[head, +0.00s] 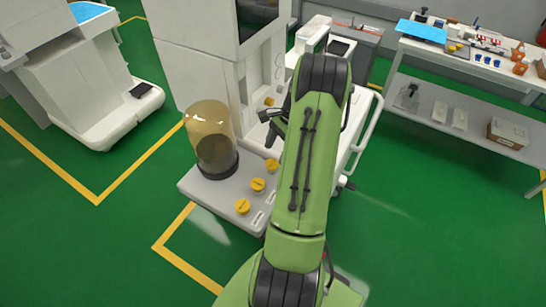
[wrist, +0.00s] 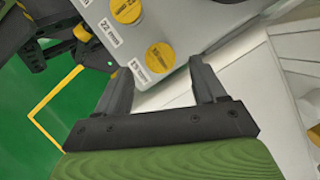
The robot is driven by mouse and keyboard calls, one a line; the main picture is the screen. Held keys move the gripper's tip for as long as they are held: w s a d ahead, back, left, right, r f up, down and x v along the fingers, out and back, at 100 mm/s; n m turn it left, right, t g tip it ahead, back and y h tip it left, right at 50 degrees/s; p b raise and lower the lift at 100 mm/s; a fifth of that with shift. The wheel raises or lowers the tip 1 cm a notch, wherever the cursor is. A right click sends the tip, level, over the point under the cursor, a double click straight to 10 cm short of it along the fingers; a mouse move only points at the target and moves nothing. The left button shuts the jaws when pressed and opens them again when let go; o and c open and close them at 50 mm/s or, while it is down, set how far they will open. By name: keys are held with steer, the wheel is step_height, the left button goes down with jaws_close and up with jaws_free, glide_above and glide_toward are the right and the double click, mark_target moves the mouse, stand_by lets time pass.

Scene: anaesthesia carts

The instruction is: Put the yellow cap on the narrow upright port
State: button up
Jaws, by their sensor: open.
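My gripper (wrist: 160,80) is open and empty in the wrist view, its two dark fingers apart. A round yellow cap (wrist: 160,57) on the grey cart base shows just beyond and between the fingertips, with a small white label beside it. Another yellow cap (wrist: 126,10) is further up, beside a label that seems to read 22. In the head view yellow caps (head: 242,206), (head: 257,184) and (head: 272,165) form a row on the cart base (head: 210,190). My arm hides part of the cart there. I cannot pick out a bare narrow upright port in either view.
A clear amber dome (head: 210,130) on a black ring stands left of the caps. The tall white cart body (head: 195,65) rises behind. A work table (head: 470,65) with small parts is at the far right. Green floor (head: 140,235) in front is clear.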

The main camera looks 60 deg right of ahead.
steer(key=p+v, duration=0.1)
steer(key=v, duration=0.6)
steer(key=w+a+r+n+h, duration=0.2)
steer(key=w+a+r+n, duration=0.15)
steer(key=a+r, duration=0.45)
steer(key=w+a+r+n+h, duration=0.1)
steer(key=w+a+r+n, duration=0.3)
steer(key=a, duration=0.6)
steer(key=s+a+r+n+t+h, duration=0.1)
steer(key=s+a+r+n, duration=0.2)
steer(key=a, duration=0.2)
steer(key=s+a+r+n, duration=0.2)
steer(key=a+r+n, duration=0.15)
steer(key=a, duration=0.25)
steer(key=s+a+f+n+t, duration=0.1)
steer(key=s+a+n+t, duration=0.2)
steer(key=s+a+n, duration=0.3)
steer(key=s+n, duration=0.2)
steer(key=s, duration=0.1)
steer(key=shift+s+a+f, duration=0.15)
steer(key=shift+s+f, duration=0.1)
steer(key=shift+s, duration=0.05)
